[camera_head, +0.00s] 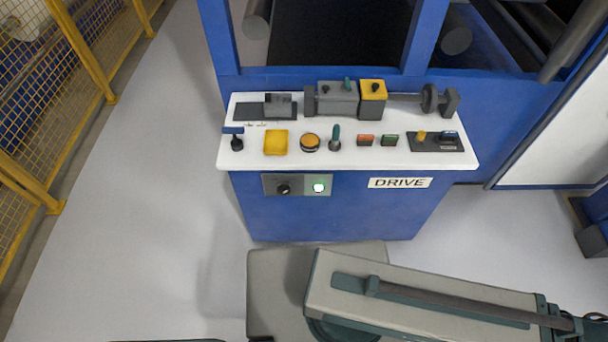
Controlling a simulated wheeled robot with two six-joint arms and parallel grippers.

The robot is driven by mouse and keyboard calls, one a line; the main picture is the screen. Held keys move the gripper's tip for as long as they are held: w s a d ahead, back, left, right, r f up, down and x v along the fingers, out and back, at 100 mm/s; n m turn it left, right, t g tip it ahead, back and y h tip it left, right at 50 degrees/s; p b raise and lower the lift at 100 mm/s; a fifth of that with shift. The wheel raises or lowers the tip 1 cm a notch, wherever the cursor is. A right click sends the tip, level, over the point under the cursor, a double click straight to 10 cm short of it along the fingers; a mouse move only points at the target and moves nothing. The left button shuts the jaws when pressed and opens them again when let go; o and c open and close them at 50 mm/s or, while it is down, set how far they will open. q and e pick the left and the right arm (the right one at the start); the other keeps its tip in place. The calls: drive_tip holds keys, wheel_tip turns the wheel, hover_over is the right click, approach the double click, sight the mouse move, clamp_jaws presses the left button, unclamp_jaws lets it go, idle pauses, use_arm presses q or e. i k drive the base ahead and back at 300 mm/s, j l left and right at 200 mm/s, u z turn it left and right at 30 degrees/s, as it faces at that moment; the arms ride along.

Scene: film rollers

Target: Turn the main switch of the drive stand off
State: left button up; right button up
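The blue drive stand (330,215) with a white top and a "DRIVE" label (399,183) stands in the middle of the head view. A grey panel (300,194) is set in the upper left of its front. It carries a black rotary knob (283,189), which looks like the main switch, and a lamp (318,188) that glows pale green. The knob's pointing direction is too small to tell. Neither gripper shows in the view. One of my arm links (420,300) crosses the lower right, in front of and apart from the stand.
The stand's top holds a lever (236,139), a yellow block (276,142), an orange button (310,142), another lever (335,138), red (365,141) and green (390,139) buttons. A yellow mesh fence (90,60) runs along the left. Light floor (150,220) is clear left of the stand.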

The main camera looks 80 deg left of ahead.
sight(283, 189)
drive_tip(key=k+j+u, duration=0.15)
drive_tip(key=k+j, duration=0.15)
drive_tip(key=k+j+u, duration=0.1)
drive_tip(key=k+j, duration=0.2)
drive_tip(key=k+j+u, duration=0.15)
drive_tip(key=k+j, duration=0.15)
drive_tip(key=j, duration=0.2)
drive_tip(key=k+j+u, duration=0.15)
drive_tip(key=j, duration=0.25)
drive_tip(key=k+j+u, duration=0.1)
drive_tip(key=k+j, duration=0.25)
drive_tip(key=i+j+u, duration=0.1)
drive_tip(key=j, duration=0.35)
drive_tip(key=i+j+u, duration=0.1)
drive_tip(key=j, duration=0.4)
drive_tip(key=k+l+z, duration=0.65)
drive_tip(key=z, duration=0.2)
